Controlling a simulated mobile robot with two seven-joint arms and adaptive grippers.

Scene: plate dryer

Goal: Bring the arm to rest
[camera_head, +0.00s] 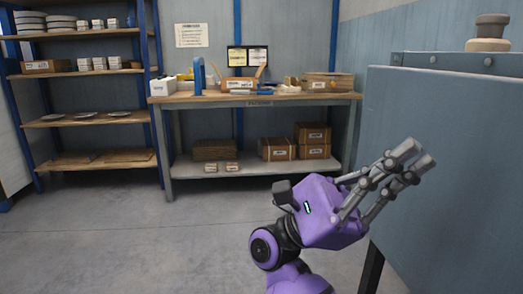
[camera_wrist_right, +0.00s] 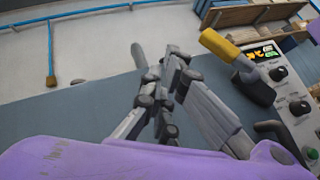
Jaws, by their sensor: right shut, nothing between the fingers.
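My right gripper (camera_head: 418,160) is at the right of the head view, on a purple wrist, its fingers pointing up and to the right. Its fingers are close together and hold nothing. It appears in front of the large blue-grey cabinet of the plate dryer (camera_head: 455,200); I cannot tell the exact gap. In the right wrist view the grey fingers (camera_wrist_right: 162,75) show over a blue-grey surface. My left gripper is not in view.
A yellow-handled lever (camera_wrist_right: 225,48) and a control panel (camera_wrist_right: 285,95) with knobs and a lit display are at the right of the wrist view. In the head view, a workbench (camera_head: 255,100) and shelves (camera_head: 85,72) stand behind. The floor (camera_head: 130,235) at left is clear.

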